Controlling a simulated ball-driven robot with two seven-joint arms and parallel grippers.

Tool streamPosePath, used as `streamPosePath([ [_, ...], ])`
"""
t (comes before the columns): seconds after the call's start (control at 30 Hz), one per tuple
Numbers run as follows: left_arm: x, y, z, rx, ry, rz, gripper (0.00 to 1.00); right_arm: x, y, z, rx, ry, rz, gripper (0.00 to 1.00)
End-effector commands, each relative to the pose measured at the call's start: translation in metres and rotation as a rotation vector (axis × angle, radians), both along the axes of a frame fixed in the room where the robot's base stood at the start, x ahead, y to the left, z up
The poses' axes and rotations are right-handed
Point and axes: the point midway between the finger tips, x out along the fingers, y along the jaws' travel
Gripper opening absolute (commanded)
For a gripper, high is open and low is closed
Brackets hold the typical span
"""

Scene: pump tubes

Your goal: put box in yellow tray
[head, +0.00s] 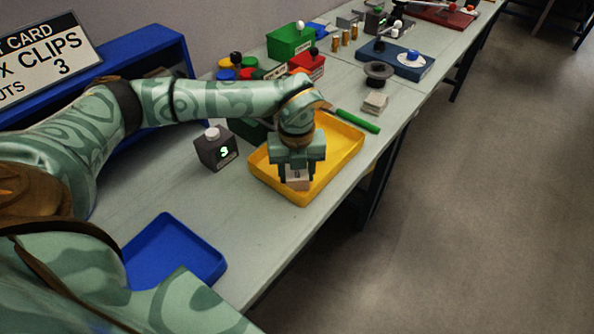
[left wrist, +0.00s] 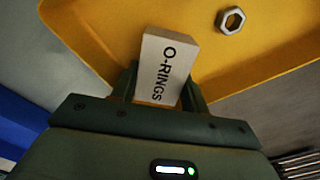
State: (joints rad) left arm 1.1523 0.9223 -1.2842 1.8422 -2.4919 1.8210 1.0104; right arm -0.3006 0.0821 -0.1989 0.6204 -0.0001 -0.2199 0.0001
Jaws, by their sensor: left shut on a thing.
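The yellow tray (head: 342,152) lies on the table in the middle of the head view. It also fills the upper part of the left wrist view (left wrist: 120,30). My left gripper (head: 297,178) is over the near part of the tray, pointing down. It is shut on a small white and brown box (head: 298,184), mostly covered by the fingers in the head view. In the left wrist view the box (left wrist: 167,68) reads "O-RINGS" and sits between the fingers. I cannot tell whether the box touches the tray floor. My right gripper is not in view.
A metal hex nut (left wrist: 231,20) lies in the yellow tray. A dark box with a lit digit (head: 215,148) stands left of the tray. A blue tray (head: 172,252) lies nearer. A green rod (head: 358,121) lies at the tray's far right. Bare table separates the two trays.

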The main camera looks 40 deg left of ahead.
Motion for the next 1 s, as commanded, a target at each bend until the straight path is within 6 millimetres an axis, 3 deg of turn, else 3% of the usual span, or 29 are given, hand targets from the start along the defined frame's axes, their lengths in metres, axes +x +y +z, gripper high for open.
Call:
streamPosePath([
  [0.13, 0.0, 0.0, -0.002, 0.001, 0.001, 0.0, 0.23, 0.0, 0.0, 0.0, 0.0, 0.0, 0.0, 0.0],
  [0.17, 0.0, 0.0, -0.003, 0.0, 0.0, 0.0, 0.48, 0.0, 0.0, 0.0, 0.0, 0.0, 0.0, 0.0],
  [0.2, 0.0, 0.0, -0.002, 0.0, 0.0, 0.0, 0.54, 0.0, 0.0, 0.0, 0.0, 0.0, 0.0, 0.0],
  [0.53, 0.0, 0.0, 0.002, 0.0, -0.001, 0.0, 0.54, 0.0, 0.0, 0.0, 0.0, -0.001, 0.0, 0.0],
  [0.67, 0.001, 0.0, 0.023, 0.001, -0.006, -0.001, 0.54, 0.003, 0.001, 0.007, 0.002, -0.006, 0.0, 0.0],
  [1.0, 0.0, 0.0, 0.101, 0.0, -0.005, 0.001, 0.54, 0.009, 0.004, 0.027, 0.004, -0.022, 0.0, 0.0],
])
